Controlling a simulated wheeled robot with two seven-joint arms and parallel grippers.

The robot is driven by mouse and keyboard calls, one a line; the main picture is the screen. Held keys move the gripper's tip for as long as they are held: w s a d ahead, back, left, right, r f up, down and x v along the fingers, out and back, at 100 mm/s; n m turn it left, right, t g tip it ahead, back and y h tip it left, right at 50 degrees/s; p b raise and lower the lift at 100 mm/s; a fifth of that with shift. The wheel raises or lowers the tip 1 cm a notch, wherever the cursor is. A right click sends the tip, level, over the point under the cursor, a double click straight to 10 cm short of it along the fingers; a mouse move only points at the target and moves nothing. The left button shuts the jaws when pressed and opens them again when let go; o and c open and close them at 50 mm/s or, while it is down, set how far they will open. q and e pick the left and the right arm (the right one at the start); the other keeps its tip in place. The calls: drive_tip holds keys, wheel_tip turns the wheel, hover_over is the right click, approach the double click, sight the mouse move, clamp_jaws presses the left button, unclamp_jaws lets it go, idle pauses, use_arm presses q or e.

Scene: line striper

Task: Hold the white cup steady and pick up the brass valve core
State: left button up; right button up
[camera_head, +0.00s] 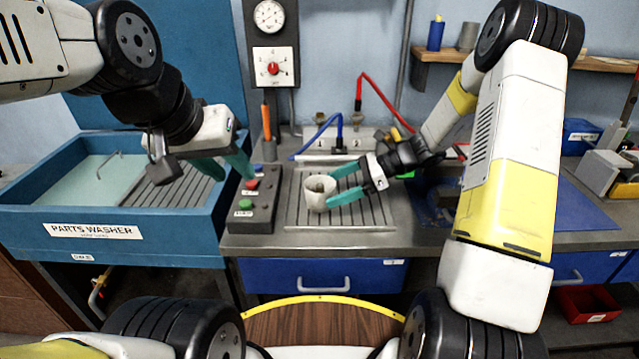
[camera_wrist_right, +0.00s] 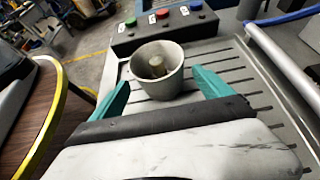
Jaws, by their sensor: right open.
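The white cup (camera_head: 319,195) stands upright on the ribbed drain board (camera_head: 345,222) on the bench. In the right wrist view the cup (camera_wrist_right: 157,77) shows a small brass valve core (camera_wrist_right: 157,66) standing inside it. My right gripper (camera_head: 337,186) comes from the right with its teal fingers open, one on each side of the cup's near part. Whether they touch the cup I cannot tell; in the right wrist view the fingers (camera_wrist_right: 160,88) look apart from it. My left gripper (camera_head: 244,166) is to the left, above the button box, away from the cup; its finger gap is hard to see.
A button box (camera_head: 254,205) with red and green buttons sits just left of the drain board. The blue parts washer (camera_head: 110,232) is at the left. Red and blue hoses (camera_head: 375,95) rise behind the board. The front of the drain board is clear.

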drive_tip(key=shift+x, duration=1.95)
drive_tip(key=c, duration=0.9)
